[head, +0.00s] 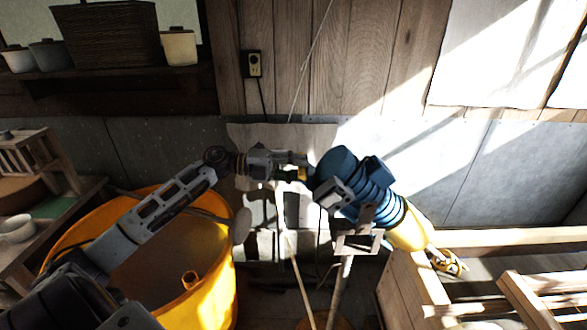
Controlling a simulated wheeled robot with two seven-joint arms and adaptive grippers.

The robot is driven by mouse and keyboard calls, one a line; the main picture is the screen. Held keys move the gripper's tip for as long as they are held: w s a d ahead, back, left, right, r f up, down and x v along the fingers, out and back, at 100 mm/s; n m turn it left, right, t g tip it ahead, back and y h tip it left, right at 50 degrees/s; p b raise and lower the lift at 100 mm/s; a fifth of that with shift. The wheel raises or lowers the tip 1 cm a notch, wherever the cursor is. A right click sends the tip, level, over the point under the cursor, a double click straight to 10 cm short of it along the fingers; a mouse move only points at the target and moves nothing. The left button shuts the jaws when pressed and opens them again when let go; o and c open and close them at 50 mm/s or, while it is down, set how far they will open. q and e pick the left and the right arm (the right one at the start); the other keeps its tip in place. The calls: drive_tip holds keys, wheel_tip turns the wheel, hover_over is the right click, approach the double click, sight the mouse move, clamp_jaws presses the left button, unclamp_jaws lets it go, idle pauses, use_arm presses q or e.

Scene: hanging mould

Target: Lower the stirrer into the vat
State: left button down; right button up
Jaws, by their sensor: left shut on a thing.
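The vat (226,285) is a large orange-yellow tub at the lower left, open at the top, with a brownish inside. My left arm reaches across it from the lower left. My left gripper (298,170) is beyond the vat's right side, shut on the near end of a blue ribbed body (366,191), which looks like the stirrer's motor. This body tilts down to the right into a yellow end (410,232). A bracket and a pale rod show below it; I cannot tell whether they belong to it. The gripper hides the grip point. My right gripper is out of view.
Wooden framing (420,290) stands at the lower right, with a yellow-black item (447,262) on it. A wooden bench (80,195) is left of the vat. A shelf (120,87) with pots and a basket is above. A thin cord (313,50) runs down the wall area.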

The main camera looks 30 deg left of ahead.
use_arm(q)
drive_tip(key=c, duration=1.3)
unclamp_jaws()
drive_tip(key=shift+d+r+t, duration=0.1)
drive_tip(key=shift+r+t, duration=0.2)
drive_tip(key=shift+r, duration=0.65)
drive_tip(key=shift+w+d, duration=0.1)
drive_tip(key=shift+d, duration=0.15)
drive_tip(key=shift+f, duration=0.1)
drive_tip(key=shift+f, duration=0.1)
drive_tip(key=shift+a, duration=0.3)
drive_tip(key=shift+f+v, duration=0.1)
drive_tip(key=shift+v, duration=2.85)
drive_tip(key=shift+f+v, duration=0.15)
drive_tip(key=shift+v, duration=2.75)
